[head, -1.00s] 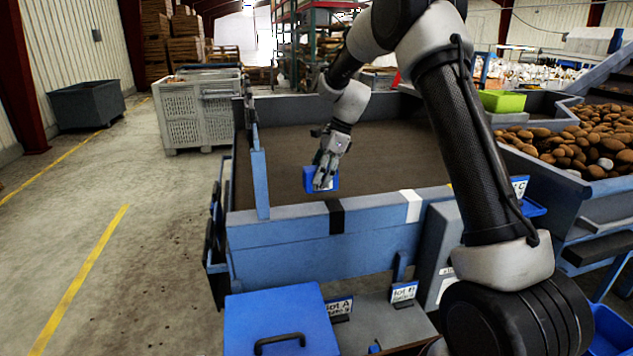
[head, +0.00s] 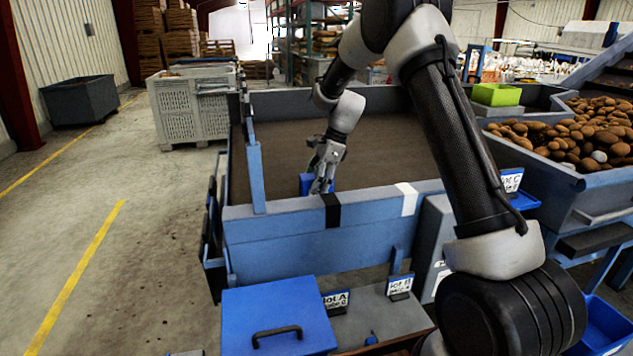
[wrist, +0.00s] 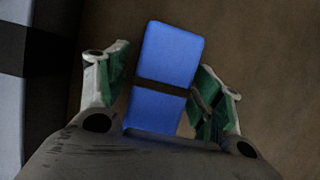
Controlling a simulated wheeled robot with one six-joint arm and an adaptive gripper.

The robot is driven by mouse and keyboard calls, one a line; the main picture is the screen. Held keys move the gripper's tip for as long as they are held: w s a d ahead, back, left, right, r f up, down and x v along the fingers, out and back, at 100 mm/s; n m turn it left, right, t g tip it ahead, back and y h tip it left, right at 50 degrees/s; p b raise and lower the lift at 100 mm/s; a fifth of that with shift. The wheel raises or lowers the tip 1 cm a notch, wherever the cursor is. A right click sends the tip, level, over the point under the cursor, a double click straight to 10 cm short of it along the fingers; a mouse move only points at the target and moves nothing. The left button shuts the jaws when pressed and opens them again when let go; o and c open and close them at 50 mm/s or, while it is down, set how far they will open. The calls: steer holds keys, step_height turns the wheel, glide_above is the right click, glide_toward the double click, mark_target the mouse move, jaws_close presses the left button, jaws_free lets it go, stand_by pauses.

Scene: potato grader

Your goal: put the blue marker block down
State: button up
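The blue marker block (head: 305,184) is on or just above the brown bed of the blue-framed table, behind its front wall. In the wrist view the block (wrist: 172,55) lies between the fingers, with a dark band across it. My gripper (head: 322,186) points down at it, and its fingers partly hide the block in the head view. In the wrist view my gripper (wrist: 160,90) has its green-padded fingers spread. A narrow gap shows between the left pad and the block; the right pad is very close to it, and contact there is unclear. The block's underside is hidden.
The table's front wall (head: 285,214) carries a black and a white stripe and runs close to my gripper. The brown bed (head: 385,145) is otherwise clear. Potatoes (head: 580,130) and a green bin (head: 497,94) are at right; a blue lidded box (head: 270,305) is in front.

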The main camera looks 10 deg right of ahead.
steer(key=shift+r, duration=0.1)
steer(key=v, duration=1.1)
steer(key=shift+d+r, duration=0.1)
steer(key=shift+r, duration=0.1)
steer(key=shift+s+d+r, duration=0.15)
steer(key=shift+d+r, duration=0.05)
steer(key=shift+r, duration=0.3)
steer(key=s+d+r+n+t+h, duration=0.15)
steer(key=s+r+n, duration=0.3)
steer(key=s, duration=0.45)
steer(key=s+d+r+n+t+h, duration=0.1)
steer(key=s+d+r+n, duration=0.25)
steer(key=s+r, duration=0.45)
steer(key=s+d+f+n, duration=0.1)
steer(key=s+n, duration=0.2)
steer(key=s, duration=0.4)
steer(key=s+d+f+n+t+h, duration=0.1)
steer(key=s+d+f+n, duration=0.1)
steer(key=s, duration=0.6)
steer(key=s+d+f+n+t+h, duration=0.1)
steer(key=s+d+f+n, duration=0.1)
steer(key=s+n, duration=0.3)
steer(key=s, duration=0.2)
steer(key=shift+s+f, duration=0.25)
steer(key=shift+s, duration=0.1)
steer(key=shift+d, duration=0.1)
steer(key=shift+c, duration=0.5)
